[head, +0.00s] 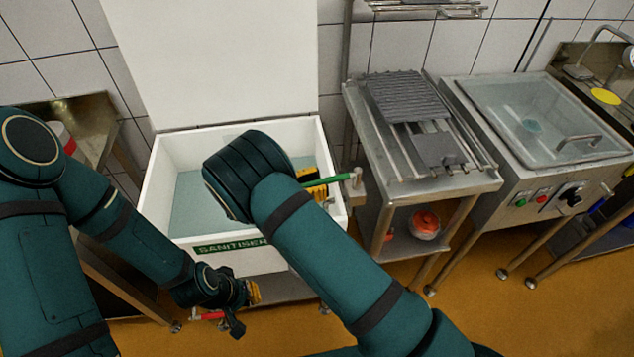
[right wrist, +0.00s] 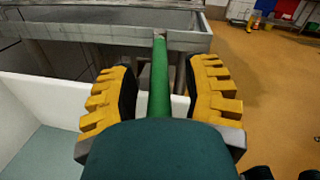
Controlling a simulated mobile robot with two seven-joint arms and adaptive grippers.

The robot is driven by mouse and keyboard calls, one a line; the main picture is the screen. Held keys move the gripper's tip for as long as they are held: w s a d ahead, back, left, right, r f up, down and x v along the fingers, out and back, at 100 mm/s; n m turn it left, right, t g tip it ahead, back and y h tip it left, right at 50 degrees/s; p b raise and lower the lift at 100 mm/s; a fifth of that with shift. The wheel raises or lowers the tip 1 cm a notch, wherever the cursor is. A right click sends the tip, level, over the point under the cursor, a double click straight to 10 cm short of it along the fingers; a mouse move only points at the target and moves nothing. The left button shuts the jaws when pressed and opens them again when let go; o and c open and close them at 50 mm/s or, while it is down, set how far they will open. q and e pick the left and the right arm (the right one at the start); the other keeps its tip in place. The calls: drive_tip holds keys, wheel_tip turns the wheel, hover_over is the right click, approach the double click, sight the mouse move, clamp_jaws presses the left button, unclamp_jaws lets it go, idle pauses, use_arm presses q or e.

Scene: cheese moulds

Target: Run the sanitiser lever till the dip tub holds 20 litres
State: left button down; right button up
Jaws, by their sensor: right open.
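The white dip tub (head: 155,190) stands open with its lid up, a green SANITISER label on its front and pale liquid inside; no litre reading is legible. The green lever (head: 335,179) is at the tub's right rim. My right gripper (head: 314,183) is over that side, partly hidden by its own arm. In the right wrist view, the lever (right wrist: 159,80) runs between the open yellow-padded fingers, with gaps visible on both sides. My left gripper (head: 245,297) is low in front of the tub, near a red handle (head: 208,316); its opening is unclear.
A steel stand (head: 480,186) with a grey ribbed mat (head: 400,95) is just right of the tub. Further right is a glass-lidded steel vat (head: 530,115) with buttons. An orange-lidded jar (head: 426,222) sits on the stand's lower shelf. Orange floor is clear in front.

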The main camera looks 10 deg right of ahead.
drive_tip(key=shift+a, duration=0.2)
drive_tip(key=s+a, duration=0.1)
drive_tip(key=a, duration=1)
drive_tip(key=shift+s+a, duration=0.3)
drive_tip(key=shift+a, duration=0.05)
idle(6.3)
